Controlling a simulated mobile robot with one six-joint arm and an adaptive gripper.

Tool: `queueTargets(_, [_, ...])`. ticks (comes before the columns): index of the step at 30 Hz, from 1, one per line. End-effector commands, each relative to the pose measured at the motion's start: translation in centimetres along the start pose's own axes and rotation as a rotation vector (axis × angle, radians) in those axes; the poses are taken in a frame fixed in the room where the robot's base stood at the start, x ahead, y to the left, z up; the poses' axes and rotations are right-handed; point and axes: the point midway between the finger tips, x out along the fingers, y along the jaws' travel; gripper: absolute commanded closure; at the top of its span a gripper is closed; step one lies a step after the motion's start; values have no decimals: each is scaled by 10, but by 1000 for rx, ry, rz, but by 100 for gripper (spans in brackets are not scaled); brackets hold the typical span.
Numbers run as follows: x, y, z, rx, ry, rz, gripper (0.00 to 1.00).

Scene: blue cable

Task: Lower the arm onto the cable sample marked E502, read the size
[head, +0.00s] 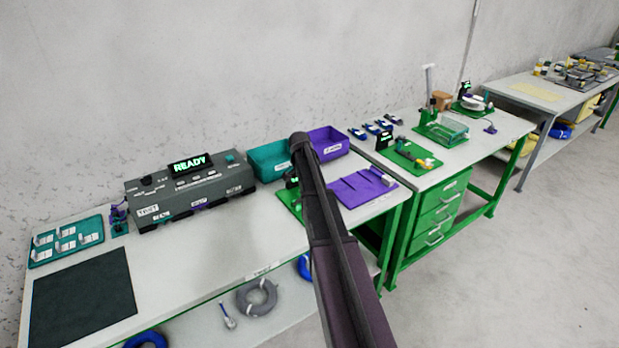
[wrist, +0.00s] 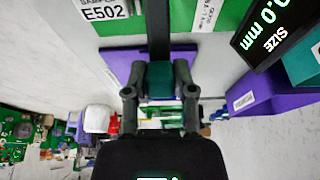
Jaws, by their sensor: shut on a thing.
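In the wrist view my gripper (wrist: 160,85) is shut on a teal grip block (wrist: 160,75), at the end of a black bar (wrist: 158,30) that runs up the picture. A white label reading E502 (wrist: 105,12) is at the top left, partly cut off. I cannot make out the cable sample itself. A black display (wrist: 268,25) at the top right shows "SIZE" and what looks like 0.0 mm, cut by the edge. In the head view the display (head: 292,180) and its green base (head: 287,198) are partly behind my dark arm; my gripper is hidden there.
A purple board (head: 365,188) lies right of my arm. A teal bin (head: 268,160) and a purple bin (head: 328,143) stand behind it. A grey tester (head: 190,190) showing READY is at left. Another bench (head: 465,150) stands to the right.

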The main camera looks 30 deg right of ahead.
Motion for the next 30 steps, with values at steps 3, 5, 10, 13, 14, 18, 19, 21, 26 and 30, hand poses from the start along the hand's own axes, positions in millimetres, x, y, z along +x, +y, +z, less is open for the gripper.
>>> queueTargets(3, [16,0,-8,4,-103,4,100])
queueTargets(5, [23,0,-10,4,-156,5,100])
queueTargets(10, [39,0,-12,3,-288,4,100])
queueTargets(13, [45,1,-12,2,-326,2,100])
queueTargets(14, [47,1,-12,1,-329,3,100])
queueTargets(18, [52,2,-12,1,-332,3,100])
queueTargets(19, [53,2,-12,1,-331,3,100])
queueTargets(21, [54,2,-13,1,-330,3,100])
queueTargets(26, [55,2,-14,2,-328,3,100])
queueTargets(30, [55,2,-15,3,-327,3,100])
